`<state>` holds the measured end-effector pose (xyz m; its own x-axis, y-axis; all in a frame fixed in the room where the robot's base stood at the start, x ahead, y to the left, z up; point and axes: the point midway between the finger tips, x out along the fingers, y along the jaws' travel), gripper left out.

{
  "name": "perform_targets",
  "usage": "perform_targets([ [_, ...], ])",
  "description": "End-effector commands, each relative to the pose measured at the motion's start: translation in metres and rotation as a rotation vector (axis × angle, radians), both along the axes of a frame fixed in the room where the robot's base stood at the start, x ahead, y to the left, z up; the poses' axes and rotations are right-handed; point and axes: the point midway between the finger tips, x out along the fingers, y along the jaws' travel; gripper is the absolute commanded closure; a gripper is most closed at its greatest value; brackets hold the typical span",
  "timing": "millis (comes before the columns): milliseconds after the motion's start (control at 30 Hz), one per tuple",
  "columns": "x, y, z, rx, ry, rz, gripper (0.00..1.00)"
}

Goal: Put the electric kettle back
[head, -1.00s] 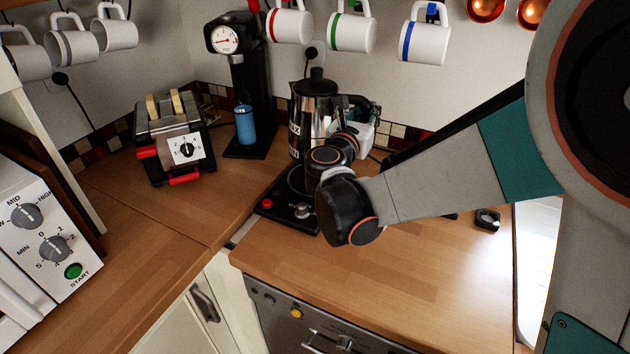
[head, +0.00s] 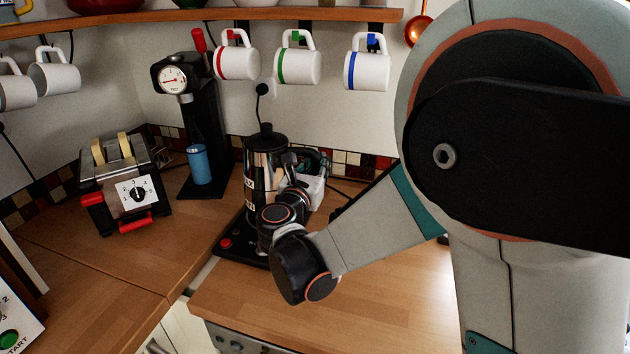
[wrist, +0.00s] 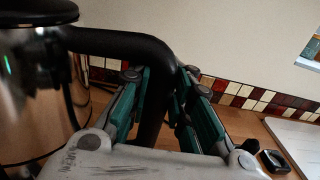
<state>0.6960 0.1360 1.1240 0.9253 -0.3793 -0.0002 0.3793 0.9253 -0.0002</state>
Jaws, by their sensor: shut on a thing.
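The electric kettle (head: 262,165) is a shiny steel jug with a black lid, upright over its black base (head: 232,247) on the counter. Its lower part is partly hidden by my arm, so I cannot tell whether it rests on the base. My gripper (head: 314,170) is to the right of the kettle, partly hidden behind my wrist. In the wrist view, its green-sided fingers (wrist: 165,105) are shut on the black kettle handle (wrist: 140,48). The steel body (wrist: 40,90) fills the left of that view.
A toaster (head: 122,180) and a black machine with a gauge (head: 195,130) holding a blue cup stand to the left. Mugs (head: 297,62) hang above from a wooden shelf (head: 200,18). The counter (head: 250,310) in front is clear.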

Motion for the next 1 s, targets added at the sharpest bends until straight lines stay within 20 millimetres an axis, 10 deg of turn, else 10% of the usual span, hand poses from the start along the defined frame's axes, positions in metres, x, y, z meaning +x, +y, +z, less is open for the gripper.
perform_targets([
  [267,0.0,0.0,-0.039,0.001,-0.001,0.0,1.0],
  [667,0.0,0.0,-0.042,0.001,0.0,0.0,1.0],
  [700,0.0,0.0,-0.042,0.0,0.0,0.0,0.77],
  [767,0.0,0.0,-0.042,0.0,0.0,0.0,0.64],
  [1000,0.0,0.0,-0.041,0.0,0.0,0.0,0.61],
])
